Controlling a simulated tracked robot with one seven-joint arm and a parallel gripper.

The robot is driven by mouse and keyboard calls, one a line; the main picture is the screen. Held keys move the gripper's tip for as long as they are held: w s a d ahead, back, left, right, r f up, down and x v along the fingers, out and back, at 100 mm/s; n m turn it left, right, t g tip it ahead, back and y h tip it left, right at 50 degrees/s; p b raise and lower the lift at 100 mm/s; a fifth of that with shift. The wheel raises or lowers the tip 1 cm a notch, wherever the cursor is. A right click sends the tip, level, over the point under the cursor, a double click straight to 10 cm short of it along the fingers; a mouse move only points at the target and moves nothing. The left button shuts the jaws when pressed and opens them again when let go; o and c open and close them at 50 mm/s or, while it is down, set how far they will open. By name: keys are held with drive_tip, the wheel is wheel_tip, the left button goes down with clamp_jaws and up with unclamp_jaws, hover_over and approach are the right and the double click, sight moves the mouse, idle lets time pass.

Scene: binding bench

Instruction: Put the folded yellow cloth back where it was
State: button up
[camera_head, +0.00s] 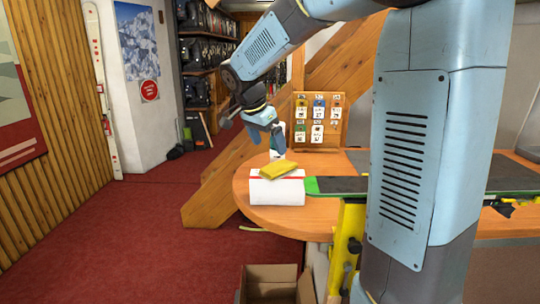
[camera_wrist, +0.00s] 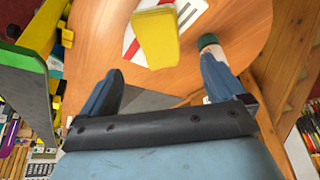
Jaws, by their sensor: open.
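The folded yellow cloth (camera_head: 285,166) lies on top of a white block with a red stripe (camera_head: 277,190), at the left end of the wooden table. In the wrist view the cloth (camera_wrist: 157,40) is ahead of my fingers, with the white and red surface (camera_wrist: 188,12) showing around it. My gripper (camera_head: 268,138) is above and a little behind the cloth, apart from it. Its blue fingers (camera_wrist: 162,64) are spread with nothing between them. A small green-topped object (camera_wrist: 207,40) shows at the right finger's tip, mostly hidden by it.
A green-edged board (camera_head: 340,186) lies on the table right of the white block; my arm hides part of it. Yellow clamp parts (camera_head: 347,240) stand at the table's front. An open cardboard box (camera_head: 270,285) is on the floor. A card board (camera_head: 317,119) stands behind.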

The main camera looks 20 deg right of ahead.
drive_tip(key=s+d+r+n+t+y, duration=0.1)
drive_tip(key=s+r+n, duration=0.15)
drive_tip(key=s, duration=0.45)
drive_tip(key=s+d+r+n+y, duration=0.1)
drive_tip(key=s+d+r+n, duration=0.15)
drive_tip(key=s, duration=0.45)
drive_tip(key=s+f+n+t+y, duration=0.2)
drive_tip(key=s+f+n, duration=0.2)
drive_tip(key=s+n, duration=0.3)
drive_tip(key=s, duration=0.5)
drive_tip(key=shift+s+a+n+t, duration=0.15)
drive_tip(key=shift+s+n+t, duration=0.05)
drive_tip(key=shift+n+t, duration=0.1)
